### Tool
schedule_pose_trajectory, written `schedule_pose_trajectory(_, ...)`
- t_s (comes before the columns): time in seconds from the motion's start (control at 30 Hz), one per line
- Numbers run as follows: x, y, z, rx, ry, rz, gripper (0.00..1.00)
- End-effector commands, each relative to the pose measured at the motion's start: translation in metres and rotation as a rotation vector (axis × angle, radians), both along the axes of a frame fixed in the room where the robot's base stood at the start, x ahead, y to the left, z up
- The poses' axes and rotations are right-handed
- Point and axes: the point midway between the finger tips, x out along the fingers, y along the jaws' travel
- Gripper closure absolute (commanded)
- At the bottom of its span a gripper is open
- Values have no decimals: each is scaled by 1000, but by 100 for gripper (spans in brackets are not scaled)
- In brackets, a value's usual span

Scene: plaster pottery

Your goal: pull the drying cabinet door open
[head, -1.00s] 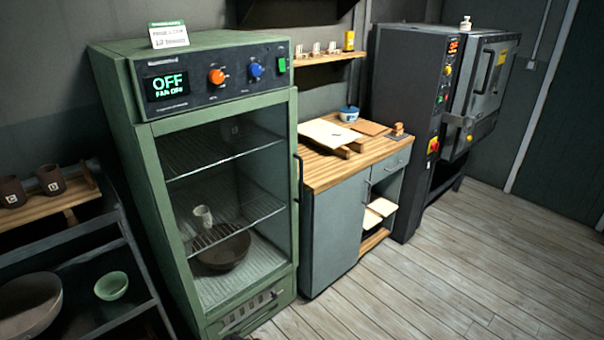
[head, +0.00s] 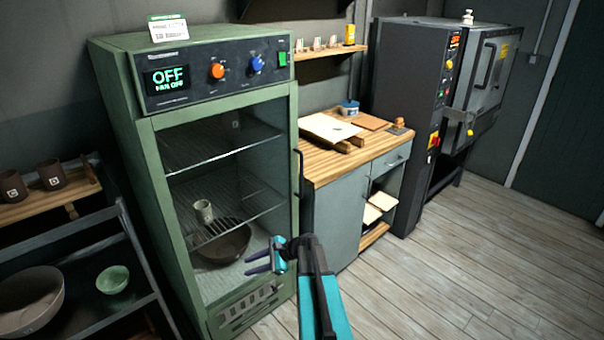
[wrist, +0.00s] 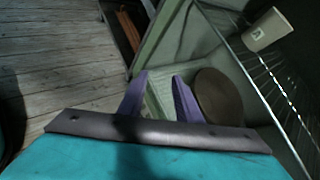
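The green drying cabinet (head: 120,47) stands left of centre in the head view, its display reading OFF. Its glass-fronted door (head: 157,180) looks shut. The dark upright door handle (head: 299,172) is on the door's right edge. A cup (head: 203,210) and a brown bowl (head: 224,243) show inside through the glass. My gripper (head: 258,263) is in front of the lower right of the door, below the handle, with its fingers towards the door. In the wrist view its purple fingers (wrist: 161,82) are apart with nothing between them. The handle cannot be made out clearly in the wrist view.
A grey workbench cabinet (head: 338,222) with a wooden top stands just right of the drying cabinet. A dark kiln (head: 407,110) is further right. A shelf rack (head: 75,245) with bowls and mugs is at the left. The plank floor (head: 460,260) at right is clear.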

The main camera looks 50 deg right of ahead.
Motion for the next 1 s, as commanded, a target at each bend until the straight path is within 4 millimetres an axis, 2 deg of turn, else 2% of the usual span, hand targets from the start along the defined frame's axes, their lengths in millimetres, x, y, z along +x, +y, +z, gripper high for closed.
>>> schedule_pose_trajectory(0.03,6,-31,16,35,-21,-64,69)
schedule_pose_trajectory(0.17,12,-101,61,144,-78,-219,69)
schedule_pose_trajectory(0.27,9,-156,98,229,-127,-327,69)
schedule_pose_trajectory(0.4,-6,-233,151,350,-205,-466,69)
schedule_pose_trajectory(0.5,-22,-282,188,432,-261,-544,69)
schedule_pose_trajectory(0.6,-39,-320,218,496,-309,-600,69)
schedule_pose_trajectory(0.7,-52,-344,239,541,-342,-636,69)
schedule_pose_trajectory(0.8,-60,-357,250,566,-361,-653,69)
schedule_pose_trajectory(1.0,-62,-359,253,574,-365,-658,69)
